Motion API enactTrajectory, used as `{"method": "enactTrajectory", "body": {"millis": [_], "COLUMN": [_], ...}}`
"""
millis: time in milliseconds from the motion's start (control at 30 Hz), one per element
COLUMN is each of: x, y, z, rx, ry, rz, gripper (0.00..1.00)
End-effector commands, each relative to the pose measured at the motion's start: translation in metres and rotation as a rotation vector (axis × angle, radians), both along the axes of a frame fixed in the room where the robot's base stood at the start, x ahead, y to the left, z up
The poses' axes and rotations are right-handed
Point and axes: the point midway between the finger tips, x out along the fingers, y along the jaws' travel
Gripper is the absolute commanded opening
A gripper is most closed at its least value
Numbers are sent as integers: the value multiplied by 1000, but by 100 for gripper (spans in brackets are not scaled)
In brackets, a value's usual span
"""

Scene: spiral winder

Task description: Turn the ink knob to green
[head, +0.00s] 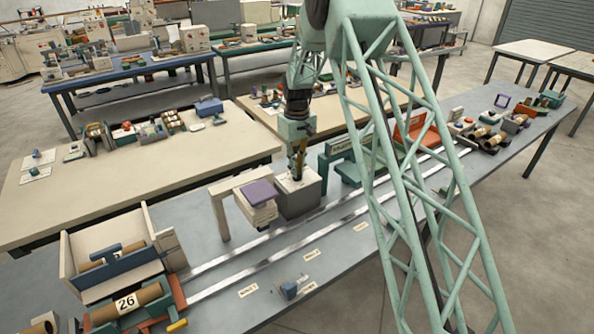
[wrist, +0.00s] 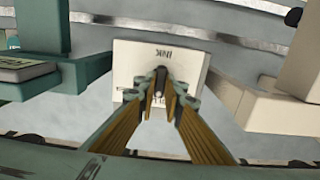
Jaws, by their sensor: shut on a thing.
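The ink box (head: 300,191) is a grey-white block with a pale top on the grey-blue bench. In the wrist view its white top plate (wrist: 133,60) carries the word INK, upside down. The knob (wrist: 161,80) shows as a small dark piece between my fingertips. My gripper (wrist: 161,100) points down over the plate and is shut on the knob; its fingers also show in the head view (head: 297,175). Lettering at the plate's lower part is mostly hidden by the fingers. I cannot tell which colour the knob points to.
A stand with a purple pad (head: 259,192) is left of the ink box. A green machine (head: 347,167) stands close on the right. Metal rails (head: 290,246) run along the bench in front. A cradle with a roll marked 26 (head: 127,303) is at the lower left.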

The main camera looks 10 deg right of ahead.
Motion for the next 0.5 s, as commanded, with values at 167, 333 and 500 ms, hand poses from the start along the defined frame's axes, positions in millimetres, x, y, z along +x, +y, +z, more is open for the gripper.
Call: {"method": "enactTrajectory", "body": {"millis": [167, 333, 500], "x": [1, 1, 0], "y": [0, 0, 0], "z": [1, 1, 0], "rx": [-1, -1, 0], "ry": [-1, -1, -1], "rz": [0, 0, 0], "gripper": [0, 13, 23]}}
